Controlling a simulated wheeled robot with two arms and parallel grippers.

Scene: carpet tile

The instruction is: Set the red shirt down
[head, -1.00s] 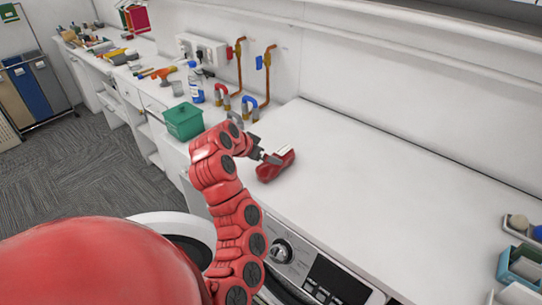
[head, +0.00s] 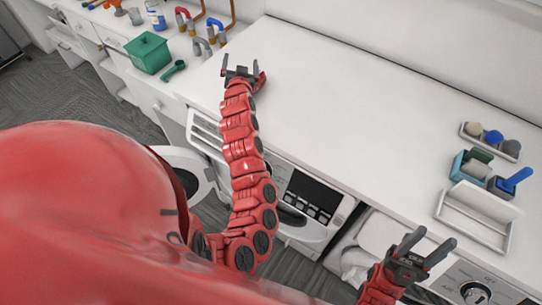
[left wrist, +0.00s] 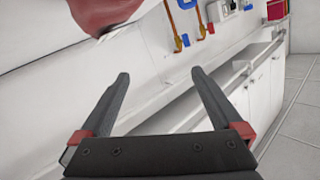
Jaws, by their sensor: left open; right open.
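The red shirt (head: 261,82) is mostly hidden behind my left gripper in the head view; a small red part shows at its right side, on the white counter. In the left wrist view red cloth (left wrist: 104,14) shows at the upper left, beyond the fingertips and apart from them. My left gripper (head: 240,66) is open over the counter, its fingers spread with nothing between them (left wrist: 158,85). My right gripper (head: 427,243) is open and empty in front of the counter's front edge, at the lower right.
The white counter (head: 350,100) is clear in the middle. A green bin (head: 148,54) and a green scoop (head: 173,70) are at the left. At the right are a white tray (head: 470,222), a teal caddy (head: 470,168) and a small holder with balls (head: 491,143). A washer door stands open below.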

